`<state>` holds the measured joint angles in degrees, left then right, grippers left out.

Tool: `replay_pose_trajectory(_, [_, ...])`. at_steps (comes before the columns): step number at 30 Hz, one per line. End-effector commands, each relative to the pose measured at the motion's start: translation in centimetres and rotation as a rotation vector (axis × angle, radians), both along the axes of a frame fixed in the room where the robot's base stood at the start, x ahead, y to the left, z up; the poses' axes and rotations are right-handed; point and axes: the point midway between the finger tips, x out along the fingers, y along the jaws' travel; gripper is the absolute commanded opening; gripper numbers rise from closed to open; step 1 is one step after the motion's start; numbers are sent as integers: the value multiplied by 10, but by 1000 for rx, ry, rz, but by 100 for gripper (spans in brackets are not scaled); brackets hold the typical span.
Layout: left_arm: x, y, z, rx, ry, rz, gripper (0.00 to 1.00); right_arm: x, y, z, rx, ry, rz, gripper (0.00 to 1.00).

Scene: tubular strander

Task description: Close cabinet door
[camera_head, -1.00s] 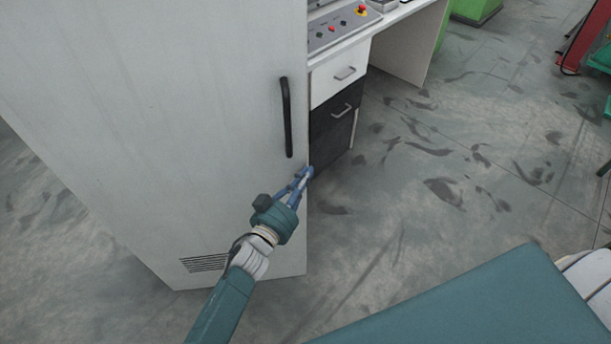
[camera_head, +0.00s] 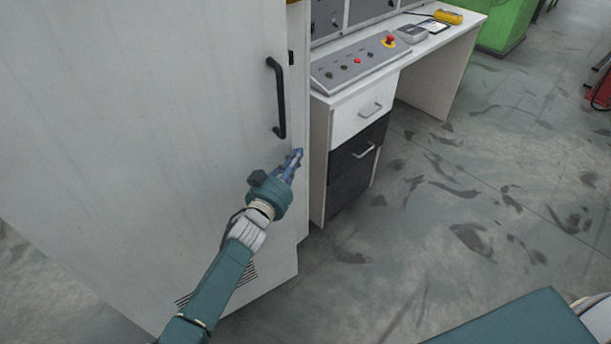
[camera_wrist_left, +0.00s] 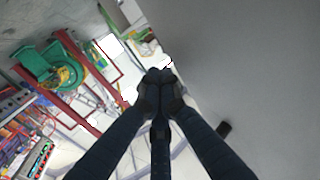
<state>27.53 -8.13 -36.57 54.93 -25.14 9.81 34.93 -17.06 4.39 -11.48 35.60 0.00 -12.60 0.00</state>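The cabinet door (camera_head: 150,110) is a large pale grey panel with a black bar handle (camera_head: 278,98) near its right edge and a vent low down. It stands slightly ajar, with a narrow strip of the cabinet body (camera_head: 301,100) showing past its edge. My left gripper (camera_head: 296,155) is below the handle, its blue fingertips together at the door's right edge. I cannot tell if they touch it. In the left wrist view, the fingers (camera_wrist_left: 160,76) meet at their tips with nothing visible between them, beside a plain grey surface (camera_wrist_left: 250,70). My right gripper is out of view.
A desk with a control panel (camera_head: 362,62) and drawers (camera_head: 362,115) stands just right of the cabinet. A green machine (camera_head: 507,25) is at the back right. The floor (camera_head: 440,220) in front of the desk is clear.

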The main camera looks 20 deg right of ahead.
Motion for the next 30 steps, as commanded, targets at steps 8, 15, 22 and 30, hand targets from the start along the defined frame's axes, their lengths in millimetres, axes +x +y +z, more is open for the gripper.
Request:
replay_pose_trajectory(8, [37, 11, -2, 3, -3, 0, 0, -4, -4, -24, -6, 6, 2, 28])
replay_pose_trajectory(15, [49, 15, -1, 1, 0, -1, 0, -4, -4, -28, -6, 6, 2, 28])
replay_pose_trajectory(22, [50, 15, 0, 1, 0, -1, 0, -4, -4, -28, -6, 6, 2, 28])
replay_pose_trajectory(30, [50, 15, 0, 1, 0, -1, 0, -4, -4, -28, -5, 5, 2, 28])
